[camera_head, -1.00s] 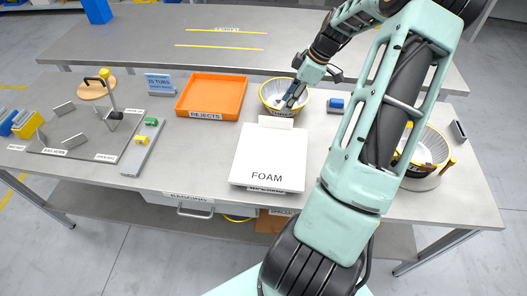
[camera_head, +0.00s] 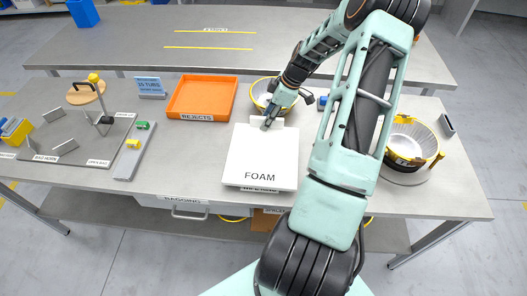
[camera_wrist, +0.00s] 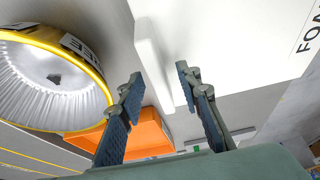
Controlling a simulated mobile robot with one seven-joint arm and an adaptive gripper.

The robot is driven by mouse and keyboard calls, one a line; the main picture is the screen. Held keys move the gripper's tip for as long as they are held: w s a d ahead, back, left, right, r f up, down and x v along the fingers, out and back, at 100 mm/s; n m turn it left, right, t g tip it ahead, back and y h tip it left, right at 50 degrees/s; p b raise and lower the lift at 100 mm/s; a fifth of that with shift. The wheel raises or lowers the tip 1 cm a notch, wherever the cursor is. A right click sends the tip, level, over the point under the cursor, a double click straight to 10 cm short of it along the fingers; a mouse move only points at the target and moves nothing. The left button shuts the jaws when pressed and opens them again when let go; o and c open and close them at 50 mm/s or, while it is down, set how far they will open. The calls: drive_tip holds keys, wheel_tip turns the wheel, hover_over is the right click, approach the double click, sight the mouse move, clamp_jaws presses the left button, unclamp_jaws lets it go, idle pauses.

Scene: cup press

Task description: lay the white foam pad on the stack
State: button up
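The white foam pad (camera_head: 258,150), marked FOAM, lies flat at the front middle of the table, with a raised white tab at its far edge. My gripper (camera_head: 267,124) is at that far edge. In the wrist view my gripper (camera_wrist: 158,82) is open, its two fingers apart with the tab (camera_wrist: 152,62) showing between or just beyond them; contact cannot be told. A yellow-rimmed bowl with a pleated white inside (camera_wrist: 50,85) is beside the fingers; in the head view it (camera_head: 256,92) is partly hidden by my gripper. A similar bowl (camera_head: 412,142) stands at right. Which holds the stack is unclear.
An orange rejects tray (camera_head: 202,97) lies left of the near bowl. A grey board with a clamp-like stand (camera_head: 98,108) and a strip with green and yellow blocks (camera_head: 137,150) are further left. Bare table lies left of the pad.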

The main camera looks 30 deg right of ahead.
drive_tip(key=shift+f+b, duration=0.25)
drive_tip(key=shift+b, duration=0.15)
idle(0.5)
clamp_jaws()
